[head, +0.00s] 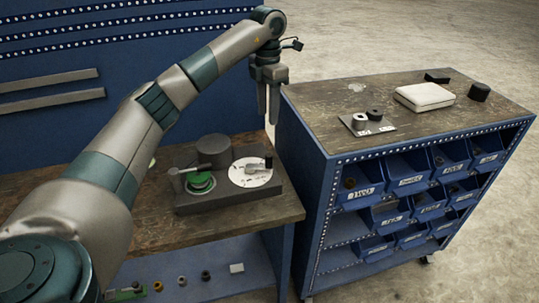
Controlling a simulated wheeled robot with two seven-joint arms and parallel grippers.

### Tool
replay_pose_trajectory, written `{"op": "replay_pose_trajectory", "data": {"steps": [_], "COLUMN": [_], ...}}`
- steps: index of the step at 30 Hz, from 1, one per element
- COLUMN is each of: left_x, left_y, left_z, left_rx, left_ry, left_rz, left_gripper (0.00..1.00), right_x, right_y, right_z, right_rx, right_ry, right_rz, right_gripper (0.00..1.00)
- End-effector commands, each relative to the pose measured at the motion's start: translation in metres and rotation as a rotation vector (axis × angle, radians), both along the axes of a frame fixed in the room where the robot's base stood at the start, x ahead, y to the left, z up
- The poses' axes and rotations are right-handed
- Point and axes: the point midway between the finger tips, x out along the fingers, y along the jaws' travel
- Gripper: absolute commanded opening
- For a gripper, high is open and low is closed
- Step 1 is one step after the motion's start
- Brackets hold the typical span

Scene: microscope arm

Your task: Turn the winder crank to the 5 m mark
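The winder is a dark grey block (232,200) on the wooden workbench, left of centre in the head view. On its left part is a green spool (200,181) with a grey arm lying across it. On its right part is a white dial (249,173) with dark marks, too small to read. A dark upright knob (268,161) at the dial's right edge looks like the crank handle. My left gripper (269,118) hangs fingers down above and behind the dial, clear of the winder. Its fingers look slightly apart, with nothing between them. My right gripper is out of view.
A dark round cylinder (213,150) stands behind the spool. A blue cabinet (303,189) with labelled bins stands close on the right, bearing a white box (425,96) and small black parts. Small parts lie on the lower shelf (205,290). A blue pegboard (120,60) rises behind the bench.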

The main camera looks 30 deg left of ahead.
Motion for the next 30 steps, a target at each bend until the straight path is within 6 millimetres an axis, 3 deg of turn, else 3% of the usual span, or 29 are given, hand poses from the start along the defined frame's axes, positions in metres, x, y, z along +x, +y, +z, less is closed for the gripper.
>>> {"op": "replay_pose_trajectory", "data": {"steps": [8,14,30], "left_x": [0.000,0.000,-0.001], "left_y": [0.000,0.000,-0.001], "left_z": [-0.005,-0.022,-0.113], "left_rx": [-0.002,-0.002,-0.003], "left_ry": [0.001,0.002,0.004], "left_rz": [0.000,0.000,0.001], "left_gripper": [0.39,0.39,0.39], "right_x": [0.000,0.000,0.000], "right_y": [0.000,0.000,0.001], "right_z": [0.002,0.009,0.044], "right_rx": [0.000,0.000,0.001], "right_ry": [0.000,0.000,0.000], "right_rz": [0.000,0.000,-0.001], "right_gripper": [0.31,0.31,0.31]}}
